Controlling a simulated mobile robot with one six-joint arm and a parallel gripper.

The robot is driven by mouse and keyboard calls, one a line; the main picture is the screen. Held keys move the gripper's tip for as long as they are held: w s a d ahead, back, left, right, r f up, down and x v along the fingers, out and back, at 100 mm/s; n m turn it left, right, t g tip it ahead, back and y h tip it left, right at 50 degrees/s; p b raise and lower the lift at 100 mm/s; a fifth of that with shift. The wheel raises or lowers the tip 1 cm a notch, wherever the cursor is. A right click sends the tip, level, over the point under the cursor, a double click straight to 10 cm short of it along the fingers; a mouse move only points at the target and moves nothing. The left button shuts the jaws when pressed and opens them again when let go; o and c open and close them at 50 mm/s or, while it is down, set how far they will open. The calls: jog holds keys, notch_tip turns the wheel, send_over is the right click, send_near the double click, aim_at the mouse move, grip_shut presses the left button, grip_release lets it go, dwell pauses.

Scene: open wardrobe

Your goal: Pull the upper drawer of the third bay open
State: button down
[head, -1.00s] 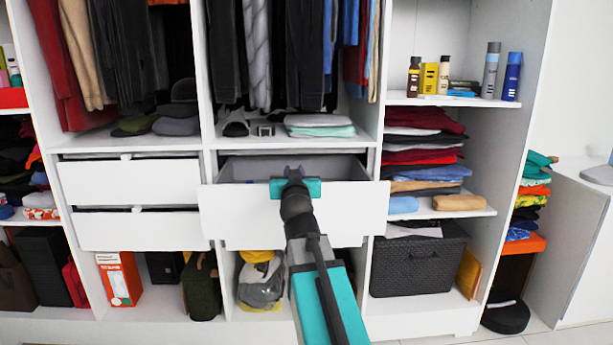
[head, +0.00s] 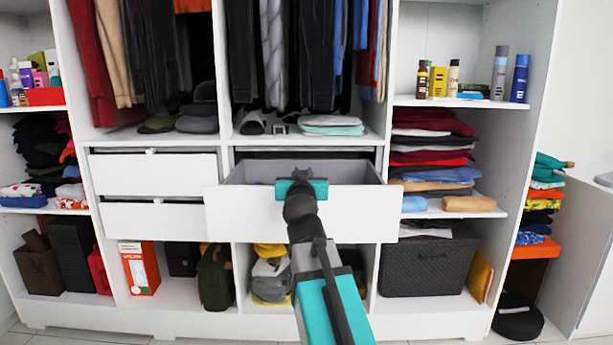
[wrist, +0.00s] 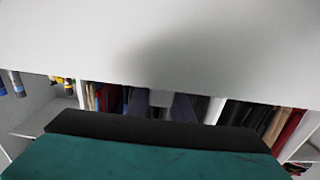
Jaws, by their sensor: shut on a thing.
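The upper drawer (head: 248,214) of the third bay stands well out from the wardrobe. Its grey inside shows behind the white front. My gripper (head: 301,187) is shut on the top edge of the drawer front, near its middle. The fingertips are hard to make out behind the teal gripper body. In the wrist view the gripper body (wrist: 150,158) fills the bottom, and a pale plain surface, probably the drawer front, fills the top. Whatever lies directly behind the drawer front is hidden in the head view.
Two nearly shut drawers (head: 152,174) are in the bay to the left. Shelves with folded clothes (head: 432,150) and a dark basket (head: 425,262) are to the right. Bags (head: 270,278) stand below the open drawer. A white cabinet (head: 583,235) stands at the far right.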

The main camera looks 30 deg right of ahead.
jog(key=shift+w+a, duration=0.1)
jog(key=c, duration=1.6)
grip_release()
jog(key=shift+o, duration=0.2)
jog(key=shift+v, duration=1.25)
jog(key=b+v, duration=1.1)
jog(key=b, duration=0.1)
jog(key=shift+b, duration=0.4)
